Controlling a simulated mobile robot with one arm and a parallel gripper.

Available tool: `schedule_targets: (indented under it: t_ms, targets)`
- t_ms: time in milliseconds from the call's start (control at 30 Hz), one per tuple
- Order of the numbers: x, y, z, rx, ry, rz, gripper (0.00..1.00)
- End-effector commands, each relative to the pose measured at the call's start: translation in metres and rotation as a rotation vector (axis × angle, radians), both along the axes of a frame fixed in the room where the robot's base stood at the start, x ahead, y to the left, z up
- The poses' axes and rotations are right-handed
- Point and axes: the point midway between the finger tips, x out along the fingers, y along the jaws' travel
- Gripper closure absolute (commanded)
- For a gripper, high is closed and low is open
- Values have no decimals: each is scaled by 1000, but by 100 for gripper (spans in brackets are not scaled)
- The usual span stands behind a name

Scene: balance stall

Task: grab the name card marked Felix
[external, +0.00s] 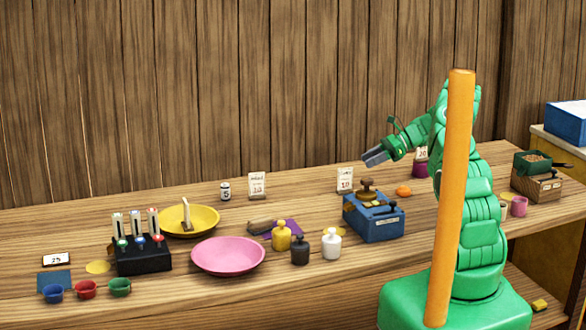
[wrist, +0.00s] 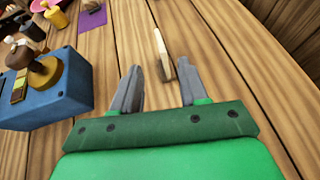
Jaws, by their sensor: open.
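A small white standing card (external: 345,179) is on the counter behind the blue box. Its lettering is too small to read, so I cannot tell whether it says Felix. My gripper (external: 376,156) is open and empty, above and to the right of the middle card. In the wrist view, a thin pale card (wrist: 160,50) appears edge-on, its near end in the gap between my open fingertips (wrist: 158,72).
The blue box (external: 373,218) with a dark knob stands close by in front. Yellow, black and white bottles (external: 331,244), a pink dish (external: 228,256), a yellow dish (external: 203,221) and a black rack (external: 143,259) lie leftward. An orange post (external: 452,200) partly hides my arm.

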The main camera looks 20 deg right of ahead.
Motion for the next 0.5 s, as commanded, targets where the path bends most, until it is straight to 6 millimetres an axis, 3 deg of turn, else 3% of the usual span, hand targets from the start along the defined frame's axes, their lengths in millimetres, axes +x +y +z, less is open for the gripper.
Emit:
schedule_targets:
  t_ms: [500]
  targets:
    - [7, 28, -19, 2, 3, -3, 56]
